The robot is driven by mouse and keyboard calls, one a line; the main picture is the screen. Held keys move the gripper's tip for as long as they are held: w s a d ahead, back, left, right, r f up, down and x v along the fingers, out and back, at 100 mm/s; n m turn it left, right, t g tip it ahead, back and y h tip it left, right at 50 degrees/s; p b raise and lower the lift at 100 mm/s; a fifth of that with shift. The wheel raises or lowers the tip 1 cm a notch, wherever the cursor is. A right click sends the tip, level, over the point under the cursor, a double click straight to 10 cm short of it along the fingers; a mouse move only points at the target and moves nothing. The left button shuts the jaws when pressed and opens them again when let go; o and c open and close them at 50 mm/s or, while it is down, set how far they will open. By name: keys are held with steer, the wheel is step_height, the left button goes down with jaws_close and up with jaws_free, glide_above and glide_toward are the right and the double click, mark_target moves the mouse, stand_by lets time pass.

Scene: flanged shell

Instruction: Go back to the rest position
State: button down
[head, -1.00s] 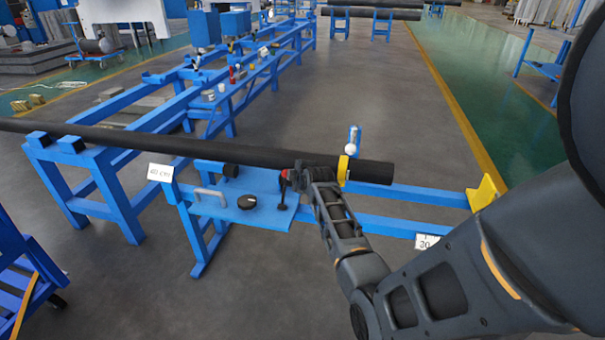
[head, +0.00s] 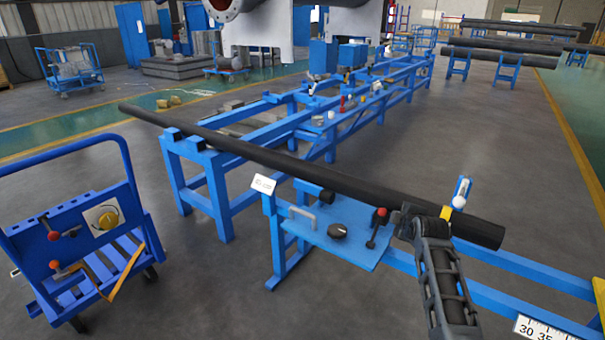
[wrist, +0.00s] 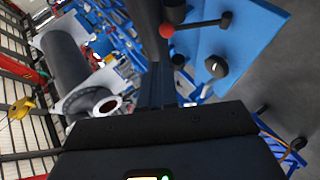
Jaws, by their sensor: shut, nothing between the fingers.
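My gripper (head: 408,218) is shut and empty in the head view, at the end of my raised dark forearm. It appears in front of the right part of the long black pipe (head: 330,175), just right of a red-knobbed lever (head: 379,225). I cannot tell whether it is clear of the pipe. In the wrist view the dark gripper body (wrist: 160,140) fills the bottom. The lever's red ball (wrist: 167,31) and the black knob (wrist: 216,66) show above it.
The pipe rests on a blue stand (head: 203,190). A blue plate (head: 362,250) carries the black knob (head: 338,231) and a handle (head: 302,214). A blue cart (head: 80,240) stands at left. A blue-and-white bottle (head: 461,192) shows near the pipe's right end. Grey floor lies between cart and stand.

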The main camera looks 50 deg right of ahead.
steer(key=s+a+f+t+y, duration=0.1)
steer(key=s+a, duration=0.1)
steer(key=a, duration=0.8)
steer(key=s+a+f+m+t+y, duration=0.1)
steer(key=s+a+t, duration=0.15)
steer(key=a, duration=0.85)
steer(key=s+a+f+t+y, duration=0.1)
steer(key=s+a, duration=0.2)
steer(key=a, duration=0.7)
steer(key=s+a+r+m+t+y, duration=0.3)
steer(key=s+a+r+y, duration=0.3)
steer(key=s+a+r, duration=1)
steer(key=a, duration=0.3)
steer(key=shift+y, duration=0.4)
steer(key=shift+s+r, duration=0.1)
